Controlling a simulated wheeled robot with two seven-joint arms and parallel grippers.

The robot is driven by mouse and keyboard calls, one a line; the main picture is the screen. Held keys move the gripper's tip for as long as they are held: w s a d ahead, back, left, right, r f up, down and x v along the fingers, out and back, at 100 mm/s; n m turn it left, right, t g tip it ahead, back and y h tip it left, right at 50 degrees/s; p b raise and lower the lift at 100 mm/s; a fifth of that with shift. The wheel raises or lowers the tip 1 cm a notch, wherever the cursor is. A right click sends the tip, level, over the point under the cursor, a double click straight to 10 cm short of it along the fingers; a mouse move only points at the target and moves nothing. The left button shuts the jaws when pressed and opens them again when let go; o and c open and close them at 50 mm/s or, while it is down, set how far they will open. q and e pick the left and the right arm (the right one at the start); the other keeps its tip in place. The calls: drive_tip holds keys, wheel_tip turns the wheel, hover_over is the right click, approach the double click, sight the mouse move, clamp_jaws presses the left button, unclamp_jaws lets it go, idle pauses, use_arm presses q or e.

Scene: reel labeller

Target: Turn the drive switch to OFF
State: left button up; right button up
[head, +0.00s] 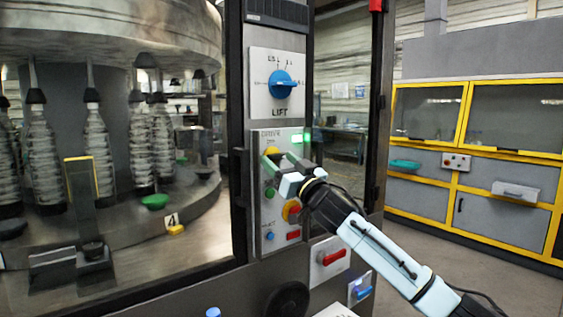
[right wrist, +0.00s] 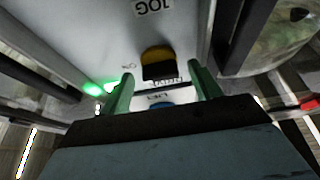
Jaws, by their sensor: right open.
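The drive switch, a yellow and black knob (head: 271,152), sits on the pale control panel (head: 283,245) under the label DRIVE. My right gripper (head: 277,160) is at the panel, right in front of the switch, and partly hides it. In the right wrist view the switch (right wrist: 158,62) shows between the two green fingertips of my right gripper (right wrist: 160,74), which are apart with nothing between them that I can see gripped. Whether the fingers touch the knob, I cannot tell. The switch's position marks are too small or hidden to read. My left gripper is not in view.
A large blue LIFT dial (head: 283,84) is above the switch. A lit green lamp (head: 298,138) is beside it. Below are a green button (head: 269,192), a red and yellow stop button (head: 291,210) and a red handle (head: 332,256). The bottle carousel (head: 110,240) stands behind glass at left.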

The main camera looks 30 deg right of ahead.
drive_tip(key=shift+c, duration=0.3)
